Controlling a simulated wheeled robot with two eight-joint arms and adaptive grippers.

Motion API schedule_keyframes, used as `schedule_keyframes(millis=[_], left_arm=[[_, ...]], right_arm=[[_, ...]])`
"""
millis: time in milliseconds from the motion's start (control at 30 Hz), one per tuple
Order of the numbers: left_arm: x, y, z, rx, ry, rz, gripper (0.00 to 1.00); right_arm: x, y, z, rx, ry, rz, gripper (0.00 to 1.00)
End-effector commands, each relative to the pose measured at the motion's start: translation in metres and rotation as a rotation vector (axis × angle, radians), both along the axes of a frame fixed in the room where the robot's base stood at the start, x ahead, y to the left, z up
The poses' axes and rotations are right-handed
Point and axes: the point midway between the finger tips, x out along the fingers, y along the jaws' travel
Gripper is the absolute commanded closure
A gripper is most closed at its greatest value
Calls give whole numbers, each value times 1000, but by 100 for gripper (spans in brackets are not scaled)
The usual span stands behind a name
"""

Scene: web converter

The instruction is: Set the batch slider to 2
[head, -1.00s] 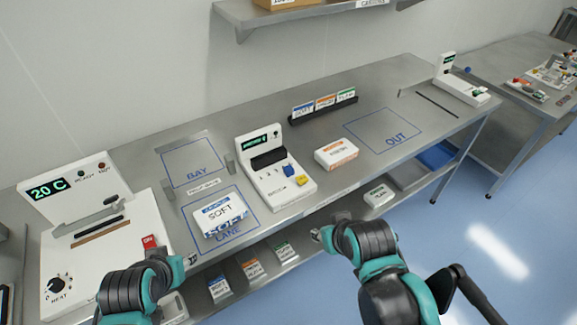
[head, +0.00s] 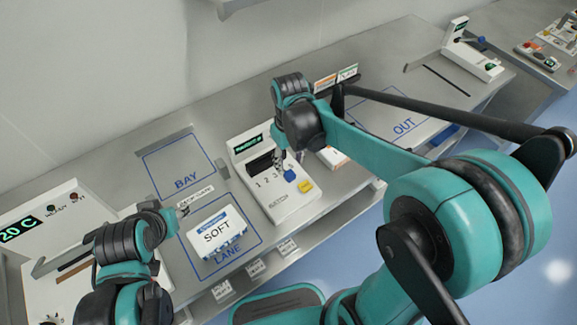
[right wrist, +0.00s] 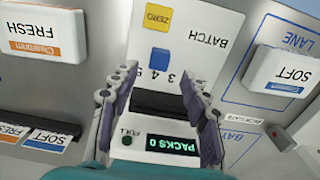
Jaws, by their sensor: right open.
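The white batch counter (head: 281,205) stands mid-table with a green display and printed numbers. Its blue slider knob (head: 290,175) sits right of the 3 in the head view, toward the high-number end; its exact number is unclear. In the right wrist view the counter is upside down, with the blue knob (right wrist: 158,58) near the 4 and the display reading PACKS 0. My right gripper (head: 283,160) is open over the counter; its fingertips (right wrist: 158,84) are spread just short of the knob, apparently empty. My left gripper (head: 182,209) is left of the SOFT pack; its jaws are too small to read.
The yellow ZERO button (head: 305,187) is close to the knob. The SOFT pack (head: 216,231) lies in the LANE area left of the counter. The FRESH pack (right wrist: 42,34) lies on the counter's other side. The BAY area (head: 180,165) is empty.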

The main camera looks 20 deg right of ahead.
Motion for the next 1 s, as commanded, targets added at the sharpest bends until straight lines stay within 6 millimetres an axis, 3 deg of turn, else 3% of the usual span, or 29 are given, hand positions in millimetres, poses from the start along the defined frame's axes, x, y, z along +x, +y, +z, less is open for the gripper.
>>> schedule_keyframes(millis=[100, 300, 700, 867, 900, 1000], left_arm=[[0, 0, -11, 0, 0, 0, 60], [0, 0, -19, 0, 0, 0, 60], [0, 0, -21, 0, 0, 0, 60], [0, 0, -21, 0, 0, 0, 60], [0, 0, -21, 0, 0, 0, 60], [0, 0, -21, 0, 0, 0, 60]], right_arm=[[1, 0, -25, 0, -1, -1, 53], [1, 0, -52, 0, -2, -1, 53], [0, 0, -59, 0, -2, -1, 53], [0, 0, -59, 0, -3, -1, 96], [0, 0, -59, 0, -3, -1, 100], [0, 0, -59, 0, -2, -1, 100]])
